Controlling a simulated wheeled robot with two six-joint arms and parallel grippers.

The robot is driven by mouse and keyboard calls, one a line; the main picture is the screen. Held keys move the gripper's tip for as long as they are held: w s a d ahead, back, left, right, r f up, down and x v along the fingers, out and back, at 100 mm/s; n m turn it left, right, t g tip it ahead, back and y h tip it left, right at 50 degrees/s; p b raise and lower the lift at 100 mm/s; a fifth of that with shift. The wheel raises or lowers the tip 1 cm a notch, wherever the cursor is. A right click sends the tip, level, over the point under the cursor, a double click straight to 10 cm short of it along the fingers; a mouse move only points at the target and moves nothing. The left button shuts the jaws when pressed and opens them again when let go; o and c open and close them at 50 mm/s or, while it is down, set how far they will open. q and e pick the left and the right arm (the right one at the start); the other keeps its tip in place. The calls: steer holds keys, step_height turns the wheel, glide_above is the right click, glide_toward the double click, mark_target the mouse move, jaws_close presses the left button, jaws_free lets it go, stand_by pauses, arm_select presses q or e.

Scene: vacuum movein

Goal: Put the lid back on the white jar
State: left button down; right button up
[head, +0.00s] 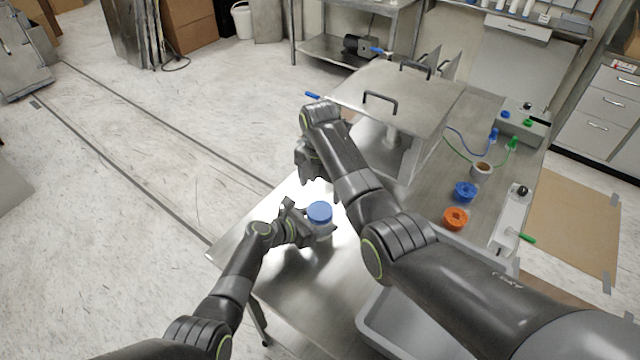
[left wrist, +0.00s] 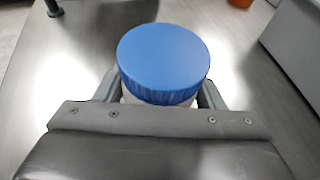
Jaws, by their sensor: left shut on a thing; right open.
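The white jar (head: 320,229) stands upright near the left edge of the metal table, with a blue lid (head: 320,211) sitting on its top. In the left wrist view the ribbed blue lid (left wrist: 163,60) looks level and covers the mouth; a strip of the pale jar (left wrist: 128,97) shows below it. I cannot tell whether the lid is screwed tight. My left gripper (head: 312,225) is shut around the jar's body, below the lid, one finger each side. My right gripper (head: 312,170) is open and empty, just behind the jar; its arm partly hides it.
A metal chamber (head: 390,95) with handled lids stands behind on the table. A blue ring (head: 465,191), an orange ring (head: 455,218) and a brown cup (head: 481,170) are to the right. A grey tray (head: 372,318) is at the front. Bare table lies left of the tray.

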mark_target(320, 210)
steer(key=shift+f, duration=3.85)
steer(key=c, duration=1)
steer(key=m, duration=0.6)
steer(key=shift+c, duration=0.2)
steer(key=m, duration=0.7)
steer(key=o, duration=1.1)
steer(key=shift+s, duration=0.1)
